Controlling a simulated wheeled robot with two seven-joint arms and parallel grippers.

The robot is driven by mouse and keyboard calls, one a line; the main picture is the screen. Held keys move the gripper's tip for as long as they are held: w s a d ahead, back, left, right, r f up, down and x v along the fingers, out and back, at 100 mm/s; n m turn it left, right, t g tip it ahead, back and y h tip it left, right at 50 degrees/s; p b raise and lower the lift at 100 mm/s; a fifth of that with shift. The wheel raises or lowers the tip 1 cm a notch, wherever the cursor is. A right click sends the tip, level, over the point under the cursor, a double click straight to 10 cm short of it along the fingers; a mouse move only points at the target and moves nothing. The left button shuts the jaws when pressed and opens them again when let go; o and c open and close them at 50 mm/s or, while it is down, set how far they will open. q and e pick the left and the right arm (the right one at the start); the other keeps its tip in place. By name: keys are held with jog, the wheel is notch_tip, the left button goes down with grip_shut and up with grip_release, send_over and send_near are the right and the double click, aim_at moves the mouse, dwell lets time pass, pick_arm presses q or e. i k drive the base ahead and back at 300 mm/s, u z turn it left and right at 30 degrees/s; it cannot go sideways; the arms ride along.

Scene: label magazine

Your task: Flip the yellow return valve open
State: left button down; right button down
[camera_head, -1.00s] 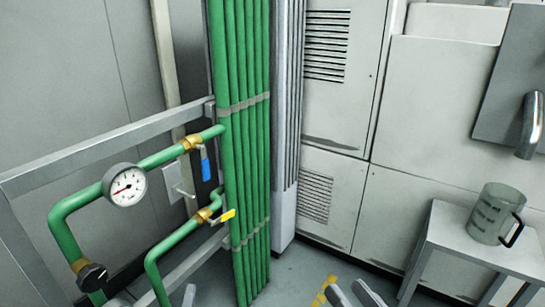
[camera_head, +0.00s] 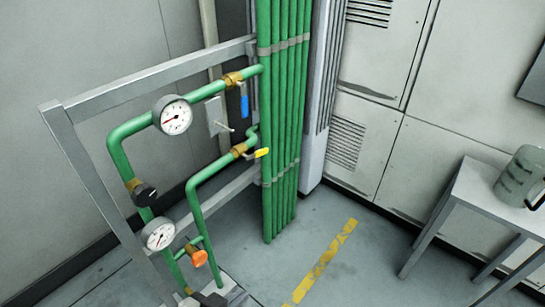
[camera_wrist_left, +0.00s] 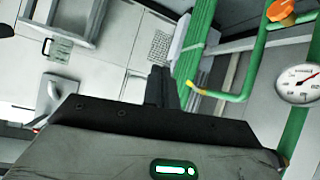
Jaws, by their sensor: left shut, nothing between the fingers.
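The yellow return valve lever (camera_head: 262,153) sticks out to the right from a brass valve body (camera_head: 239,150) on the lower green pipe, beside the vertical green pipes. I cannot tell its exact angle to the pipe. My left gripper (camera_head: 208,299) shows only as a dark piece at the bottom edge of the head view, well below and left of the lever and apart from it. In the left wrist view its dark fingers (camera_wrist_left: 161,87) are shut and empty. My right gripper is out of view.
A blue lever (camera_head: 244,105) hangs down on the upper pipe. Gauges (camera_head: 172,115) (camera_head: 159,236), a black knob (camera_head: 144,193) and an orange knob (camera_head: 199,258) sit on the piping left of the lever. A grey frame (camera_head: 160,75) stands behind. A table (camera_head: 470,195) with a jug (camera_head: 522,175) is right.

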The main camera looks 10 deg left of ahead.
aim_at(260, 152)
jog(key=u, duration=0.25)
jog(key=i, duration=0.75)
jog(key=u, duration=0.8)
